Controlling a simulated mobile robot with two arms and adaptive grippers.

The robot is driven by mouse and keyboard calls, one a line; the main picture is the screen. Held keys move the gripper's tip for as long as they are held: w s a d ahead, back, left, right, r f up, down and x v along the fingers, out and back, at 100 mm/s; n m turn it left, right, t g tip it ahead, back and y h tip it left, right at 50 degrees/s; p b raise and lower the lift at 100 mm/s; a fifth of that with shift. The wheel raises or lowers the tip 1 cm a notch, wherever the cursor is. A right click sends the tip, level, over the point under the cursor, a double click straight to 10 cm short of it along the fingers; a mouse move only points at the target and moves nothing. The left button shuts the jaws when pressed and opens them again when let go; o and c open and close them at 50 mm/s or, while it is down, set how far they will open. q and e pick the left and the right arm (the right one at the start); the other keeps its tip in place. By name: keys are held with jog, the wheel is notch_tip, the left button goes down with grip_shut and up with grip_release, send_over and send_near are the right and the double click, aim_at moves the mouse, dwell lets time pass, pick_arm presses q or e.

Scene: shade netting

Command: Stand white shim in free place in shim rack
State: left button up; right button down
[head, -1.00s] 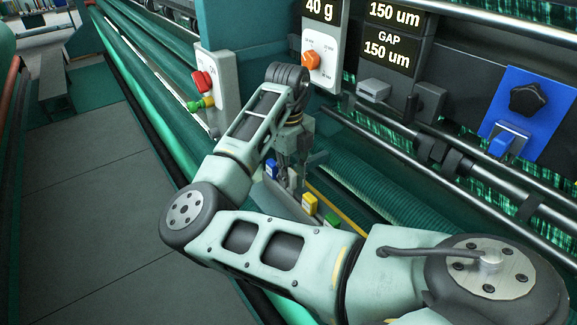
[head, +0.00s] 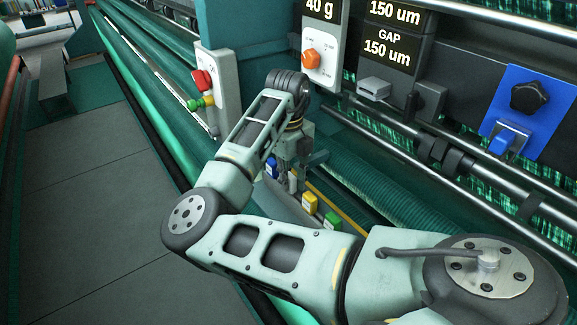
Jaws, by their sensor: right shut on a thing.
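My right gripper (head: 291,172) points down over the shim rack (head: 287,207), near the middle of the view. It is shut on the white shim (head: 293,183), of which only a small pale part shows below the fingers. The shim is between a blue shim (head: 271,168) on the left and a yellow shim (head: 310,203) on the right. A green shim (head: 332,220) stands farther right. I cannot tell whether the white shim's foot touches the rack. My left gripper is not in view.
A control box with a red knob and a green-yellow part (head: 205,90) stands left of the arm. Behind are an orange-knob panel (head: 311,57), gap display (head: 388,50), metal rails and a blue plate with a black knob (head: 520,105). Open floor (head: 95,190) lies left.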

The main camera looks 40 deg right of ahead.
jog(key=shift+f, duration=0.3)
jog(key=c, duration=1.6)
grip_release()
notch_tip(320, 180, up, 12)
jog(key=shift+w+f, duration=0.1)
